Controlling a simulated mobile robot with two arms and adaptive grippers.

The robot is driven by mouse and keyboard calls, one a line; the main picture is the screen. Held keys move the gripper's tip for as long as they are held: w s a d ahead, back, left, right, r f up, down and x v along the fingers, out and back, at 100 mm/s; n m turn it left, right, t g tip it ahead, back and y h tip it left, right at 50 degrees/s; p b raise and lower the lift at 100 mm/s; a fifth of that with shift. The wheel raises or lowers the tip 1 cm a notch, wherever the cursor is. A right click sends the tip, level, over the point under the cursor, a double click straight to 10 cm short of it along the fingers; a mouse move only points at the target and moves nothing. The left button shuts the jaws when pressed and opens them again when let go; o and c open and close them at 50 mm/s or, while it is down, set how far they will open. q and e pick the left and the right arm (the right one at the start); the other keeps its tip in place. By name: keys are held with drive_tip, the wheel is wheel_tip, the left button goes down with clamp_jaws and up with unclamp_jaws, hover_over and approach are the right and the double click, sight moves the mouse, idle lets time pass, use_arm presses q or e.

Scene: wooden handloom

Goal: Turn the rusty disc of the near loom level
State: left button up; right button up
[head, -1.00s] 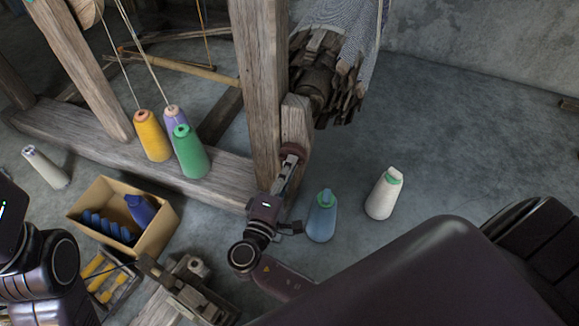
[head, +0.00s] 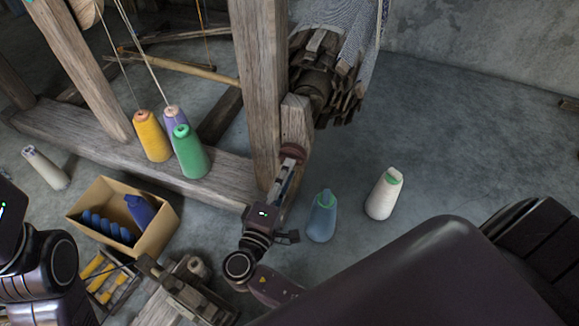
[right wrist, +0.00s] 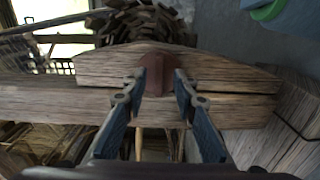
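The rusty disc (head: 292,152) is a small red-brown round piece on the end of a wooden beam of the near loom (head: 259,95). It also shows in the right wrist view (right wrist: 153,62). My right gripper (head: 284,180) is just below the disc in the head view. In the right wrist view its two fingers (right wrist: 160,80) stand apart, their tips near the two sides of the disc. The fingers hide part of it, and I cannot tell whether they touch it or whether it is level. My left gripper is not in view; only part of that arm shows.
A blue cone (head: 322,217) and a white cone (head: 384,194) stand on the floor right of my right gripper. Yellow, purple and green cones (head: 190,152) stand on the loom's lower beam. A cardboard box (head: 160,236) is at lower left.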

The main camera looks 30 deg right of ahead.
drive_tip(key=v, duration=0.9)
drive_tip(key=shift+s+a, duration=0.25)
drive_tip(key=shift+a, duration=0.1)
